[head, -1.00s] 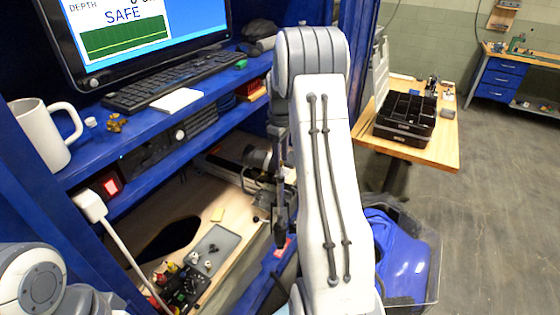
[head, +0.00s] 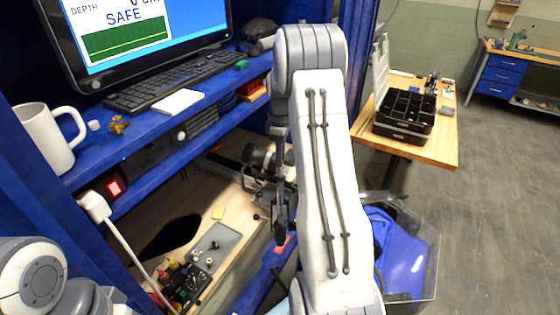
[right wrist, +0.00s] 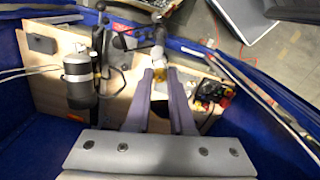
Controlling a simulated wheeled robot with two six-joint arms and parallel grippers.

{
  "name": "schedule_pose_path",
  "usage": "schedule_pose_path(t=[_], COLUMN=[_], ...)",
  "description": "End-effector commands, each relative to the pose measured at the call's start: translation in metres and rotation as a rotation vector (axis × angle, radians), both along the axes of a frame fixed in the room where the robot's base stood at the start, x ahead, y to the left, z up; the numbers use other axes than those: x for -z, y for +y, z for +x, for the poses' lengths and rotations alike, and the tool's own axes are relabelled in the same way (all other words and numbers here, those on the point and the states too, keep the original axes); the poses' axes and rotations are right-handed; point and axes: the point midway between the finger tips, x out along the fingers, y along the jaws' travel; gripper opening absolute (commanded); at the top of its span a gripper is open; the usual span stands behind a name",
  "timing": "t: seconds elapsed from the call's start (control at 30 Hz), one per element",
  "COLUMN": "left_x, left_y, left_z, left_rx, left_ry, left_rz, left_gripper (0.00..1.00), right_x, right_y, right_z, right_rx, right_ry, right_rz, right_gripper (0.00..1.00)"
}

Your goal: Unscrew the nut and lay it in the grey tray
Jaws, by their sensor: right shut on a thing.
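The grey tray (head: 228,240) lies flat on the wooden bench board in the head view, with several small metal parts on it. The thruster, a dark cylinder with a silver band (right wrist: 78,72), stands left of my right gripper in the right wrist view; it also shows partly behind my arm in the head view (head: 258,155). In the head view this gripper (head: 280,236) points down, right of the tray. My left gripper is out of view.
A black box with red and yellow knobs (head: 180,282) sits beside the tray. Blue shelf edges enclose the bench, with a keyboard (head: 170,80) and white mug (head: 48,135) above. A clear bin with blue cloth (head: 405,250) stands at right.

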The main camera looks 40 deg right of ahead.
Motion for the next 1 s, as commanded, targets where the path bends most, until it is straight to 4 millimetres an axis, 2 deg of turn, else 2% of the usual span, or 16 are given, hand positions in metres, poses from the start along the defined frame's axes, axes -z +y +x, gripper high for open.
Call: schedule_pose_path(t=[0.4,0.57,1.0], left_x=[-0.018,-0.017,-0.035], left_y=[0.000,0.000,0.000], left_z=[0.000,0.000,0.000], left_rx=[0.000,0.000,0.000], left_ry=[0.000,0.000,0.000], left_rz=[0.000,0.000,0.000], left_gripper=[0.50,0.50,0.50], right_x=[-0.001,-0.002,-0.023], right_y=[0.000,0.000,0.000], right_z=[0.000,0.000,0.000], right_rx=[-0.652,-0.636,-0.633], right_ry=[0.002,0.002,0.002], right_rz=[0.000,-0.001,-0.001], right_gripper=[0.00,0.00,0.00])
